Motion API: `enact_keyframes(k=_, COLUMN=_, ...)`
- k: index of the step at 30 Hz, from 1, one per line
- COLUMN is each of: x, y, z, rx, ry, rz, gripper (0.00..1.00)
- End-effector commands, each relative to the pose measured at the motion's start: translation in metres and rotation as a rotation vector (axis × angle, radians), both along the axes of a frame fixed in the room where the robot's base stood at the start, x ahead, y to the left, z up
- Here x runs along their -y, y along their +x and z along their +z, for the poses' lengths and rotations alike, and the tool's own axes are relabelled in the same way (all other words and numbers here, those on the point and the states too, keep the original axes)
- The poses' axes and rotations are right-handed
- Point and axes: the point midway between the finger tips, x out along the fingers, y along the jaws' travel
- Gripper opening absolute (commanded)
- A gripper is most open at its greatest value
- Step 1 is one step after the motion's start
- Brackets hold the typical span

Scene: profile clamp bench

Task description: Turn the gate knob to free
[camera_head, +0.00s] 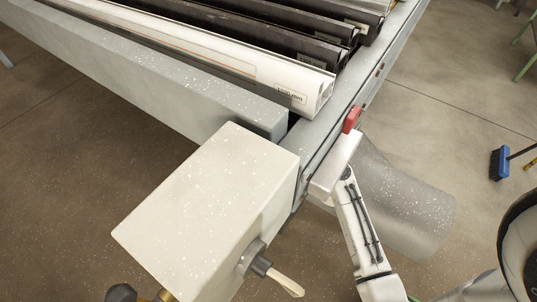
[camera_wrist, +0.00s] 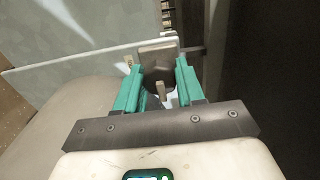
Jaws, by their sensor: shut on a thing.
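In the wrist view, the teal fingers of my gripper (camera_wrist: 156,68) stand on either side of a dark, rounded knob (camera_wrist: 158,80) and are shut on it. A small pale pointer-like piece (camera_wrist: 162,93) sticks out of the knob towards the camera. A grey-brown plate (camera_wrist: 158,52) stands just beyond it. Which way the knob is set cannot be told. In the head view my arm reaches up to the bench's right side; the fingers and the held knob are hidden there.
A cream box (camera_head: 205,205) at the bench's near corner carries a lever (camera_head: 285,283) on a grey hub. White and black profiles (camera_head: 250,78) lie on the bench. A red piece (camera_head: 351,119) sits by the bench edge. A blue brush (camera_head: 499,162) is on the floor at right.

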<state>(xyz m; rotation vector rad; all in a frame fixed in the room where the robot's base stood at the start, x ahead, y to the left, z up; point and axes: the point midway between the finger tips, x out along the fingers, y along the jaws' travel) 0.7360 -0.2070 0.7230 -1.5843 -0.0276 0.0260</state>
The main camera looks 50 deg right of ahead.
Motion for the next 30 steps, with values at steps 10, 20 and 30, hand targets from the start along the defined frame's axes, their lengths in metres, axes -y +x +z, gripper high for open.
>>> enact_keyframes(k=10, x=-0.0008, y=-0.0004, z=-0.0013, rx=-0.003, ry=-0.002, rz=0.001, gripper=0.08)
enact_keyframes(k=20, x=-0.0003, y=-0.0002, z=-0.0006, rx=-0.001, ry=-0.002, rz=0.000, gripper=0.61)
enact_keyframes(k=30, x=-0.0001, y=-0.0001, z=0.0002, rx=-0.001, ry=0.002, rz=0.000, gripper=0.61)
